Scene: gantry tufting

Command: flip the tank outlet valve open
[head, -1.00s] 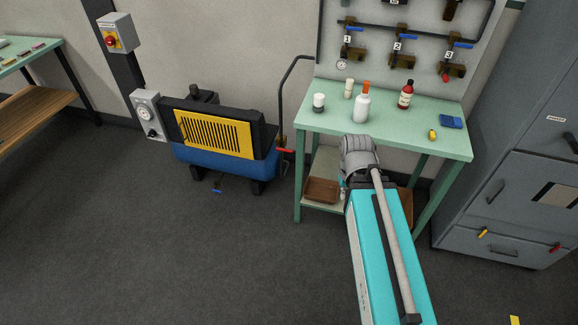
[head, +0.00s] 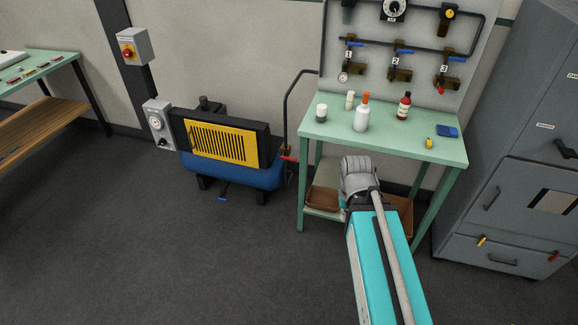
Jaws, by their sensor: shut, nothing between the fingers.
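The tank is the blue cylinder (head: 228,173) of a compressor with a yellow grille, left of the green bench. At its right end a dark pipe rises and bends toward the wall. A small red lever (head: 289,159) sits on a brass-coloured fitting at the foot of this pipe; it looks roughly level. A small blue lever (head: 222,199) hangs under the tank. My arm reaches up from the bottom of the picture to the front of the bench, right of the red lever and apart from it. My gripper does not show.
The green bench (head: 445,152) holds bottles and small items, with brown bins on its lower shelf. A panel with several valves stands behind it. A grey cabinet (head: 520,195) is at the right. The floor (head: 180,265) before the compressor is clear.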

